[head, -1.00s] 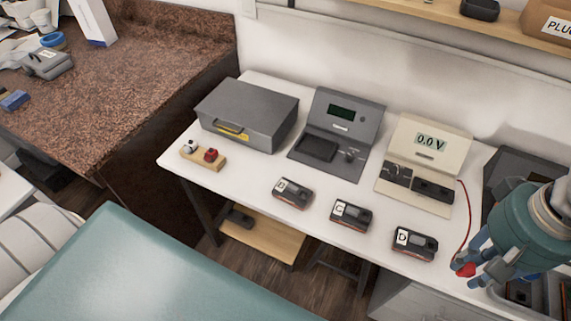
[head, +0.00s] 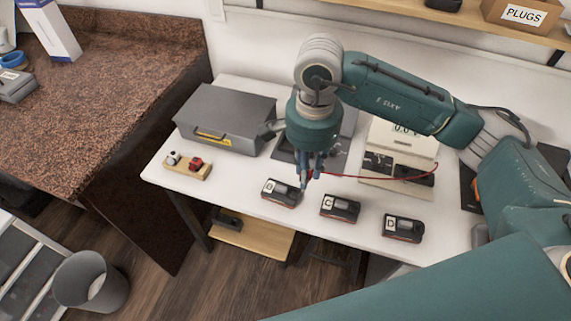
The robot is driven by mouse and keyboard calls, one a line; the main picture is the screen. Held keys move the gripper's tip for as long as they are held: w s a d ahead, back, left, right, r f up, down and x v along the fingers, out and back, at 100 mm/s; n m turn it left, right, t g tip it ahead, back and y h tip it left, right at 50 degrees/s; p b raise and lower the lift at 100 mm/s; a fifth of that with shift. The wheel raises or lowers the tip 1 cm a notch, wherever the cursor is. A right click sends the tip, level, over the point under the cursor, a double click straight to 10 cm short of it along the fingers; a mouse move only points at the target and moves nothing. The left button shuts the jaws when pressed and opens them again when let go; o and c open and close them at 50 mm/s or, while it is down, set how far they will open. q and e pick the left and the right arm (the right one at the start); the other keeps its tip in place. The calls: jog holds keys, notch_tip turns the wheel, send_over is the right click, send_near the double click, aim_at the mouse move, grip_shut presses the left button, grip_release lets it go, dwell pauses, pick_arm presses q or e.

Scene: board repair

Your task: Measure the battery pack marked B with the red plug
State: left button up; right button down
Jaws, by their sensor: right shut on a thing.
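The battery pack marked B (head: 281,193) lies on the white table, the leftmost of a row of three dark packs. My right gripper (head: 304,187) points down at its right end, shut on the red plug, which the fingers largely hide. I cannot tell whether the plug touches the pack. A red lead (head: 370,178) runs from the fingers right to the beige meter (head: 403,149). My arm covers part of the meter; the visible part of its display reads about 0.0. My left gripper is not in view.
Pack C (head: 341,208) and pack D (head: 404,228) lie to the right of B. A wooden block (head: 187,171) with a white and a red piece and a grey case (head: 225,117) stand at left. A grey device is partly hidden behind my gripper.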

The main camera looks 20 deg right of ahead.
jog(key=shift+w+a+f+m+t, duration=0.2)
jog(key=shift+w+f+m, duration=0.8)
jog(key=shift+f+m, duration=1.5)
jog(key=shift+w+a+f+m, duration=0.25)
jog(key=shift+w+f+m, duration=0.95)
jog(key=shift+m, duration=2.45)
jog(key=shift+w+a+f+m+t, duration=0.2)
jog(key=shift+w+f+m, duration=0.65)
jog(key=shift+f+m, duration=1.7)
jog(key=shift+m+b, duration=0.4)
jog(key=shift+m, duration=0.1)
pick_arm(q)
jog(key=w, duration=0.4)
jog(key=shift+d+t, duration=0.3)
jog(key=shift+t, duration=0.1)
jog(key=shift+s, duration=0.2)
pick_arm(e)
jog(key=shift+r, duration=0.1)
pick_arm(q)
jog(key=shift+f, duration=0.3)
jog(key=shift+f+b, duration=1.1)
jog(key=shift+b, duration=0.25)
pick_arm(e)
jog(key=shift+f, duration=1)
